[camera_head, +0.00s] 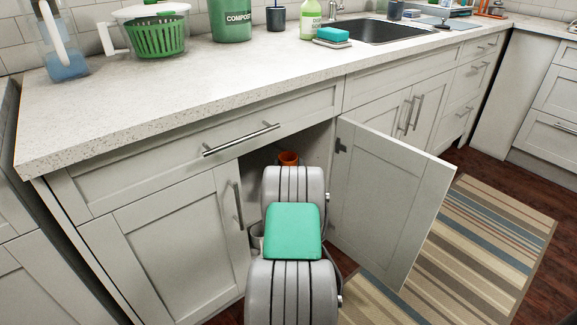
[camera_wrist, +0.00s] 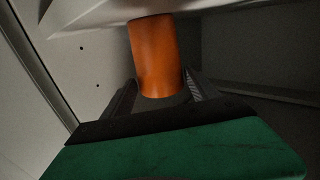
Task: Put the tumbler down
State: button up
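The orange tumbler (camera_wrist: 156,55) is between the two dark fingers of my gripper (camera_wrist: 161,80) in the wrist view. The fingers meet its sides near the lower end, and it leans slightly in the picture. Its upper end reaches a pale surface at the top of that view. In the head view the tumbler (camera_head: 288,158) shows as a small orange piece inside the open lower cabinet, just beyond my arm. My arm hides the gripper fingers there. Whether the tumbler's base touches a surface cannot be seen.
The cabinet's right door (camera_head: 389,205) stands open, close to the right of my arm; the left door (camera_head: 175,250) is shut. The countertop (camera_head: 215,85) runs above the opening. A drawer handle (camera_head: 241,139) juts out above. The cabinet interior is dark.

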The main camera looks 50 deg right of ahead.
jog(key=shift+o, duration=1.3)
jog(key=shift+r, duration=0.15)
jog(key=shift+s+a+r+p, duration=0.1)
jog(key=shift+s+a+p, duration=0.1)
jog(key=shift+p, duration=0.15)
jog(key=p+v, duration=0.1)
jog(key=v, duration=1)
jog(key=shift+a+p, duration=0.2)
jog(key=shift+p, duration=0.15)
